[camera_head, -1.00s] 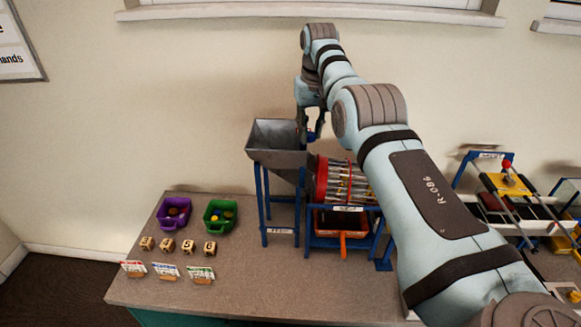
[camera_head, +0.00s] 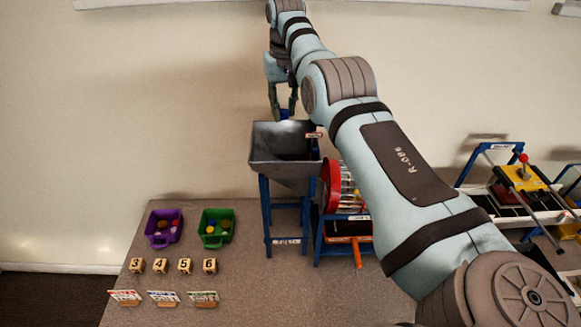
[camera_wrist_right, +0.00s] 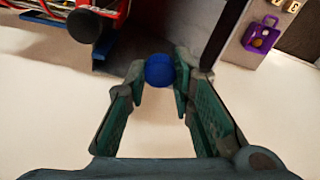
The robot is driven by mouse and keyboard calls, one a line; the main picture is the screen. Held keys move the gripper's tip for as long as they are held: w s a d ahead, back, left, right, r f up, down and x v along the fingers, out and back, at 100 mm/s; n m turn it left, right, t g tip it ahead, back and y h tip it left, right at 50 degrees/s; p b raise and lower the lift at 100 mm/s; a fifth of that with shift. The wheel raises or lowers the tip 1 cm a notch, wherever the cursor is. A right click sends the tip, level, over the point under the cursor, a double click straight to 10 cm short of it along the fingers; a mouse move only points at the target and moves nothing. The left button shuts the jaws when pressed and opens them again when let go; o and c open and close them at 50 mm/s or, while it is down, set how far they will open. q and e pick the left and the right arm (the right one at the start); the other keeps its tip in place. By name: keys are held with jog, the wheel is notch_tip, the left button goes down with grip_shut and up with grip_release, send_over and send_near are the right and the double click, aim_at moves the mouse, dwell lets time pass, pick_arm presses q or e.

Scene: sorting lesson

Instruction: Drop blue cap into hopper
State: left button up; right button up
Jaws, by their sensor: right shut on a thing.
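The blue cap (camera_wrist_right: 159,70) is round and sits between the fingertips of my right gripper (camera_wrist_right: 160,78) in the right wrist view. In the head view my right gripper (camera_head: 283,108) points down at the back rim of the grey hopper (camera_head: 285,166), and a bit of the blue cap (camera_head: 285,114) shows between its fingers. The gripper is shut on the cap. The hopper is a metal funnel on blue legs. Whether the cap is over the opening or just behind the rim I cannot tell. My left gripper is not in view.
A red-ended drum (camera_head: 331,186) on a blue frame stands right of the hopper. A purple bin (camera_head: 163,240) and a green bin (camera_head: 215,240) hold small discs at the left, behind numbered blocks (camera_head: 185,265) and cards (camera_head: 163,298). My right arm crosses above the table's right side.

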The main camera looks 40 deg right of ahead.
aim_at(287, 118)
jog(key=shift+w+f, duration=0.25)
jog(key=shift+f, duration=0.55)
jog(key=f+b, duration=0.2)
jog(key=b, duration=0.1)
jog(key=s+f+b, duration=0.1)
jog(key=f, duration=0.1)
jog(key=shift+d+b, duration=0.3)
jog(key=shift+b, duration=0.05)
jog(key=o, duration=0.8)
jog(key=shift+s+r, duration=0.2)
jog(key=shift+c, duration=0.2)
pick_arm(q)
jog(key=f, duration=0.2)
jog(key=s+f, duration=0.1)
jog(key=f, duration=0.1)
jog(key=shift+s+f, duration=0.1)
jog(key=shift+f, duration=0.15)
pick_arm(e)
jog(key=shift+s, duration=0.15)
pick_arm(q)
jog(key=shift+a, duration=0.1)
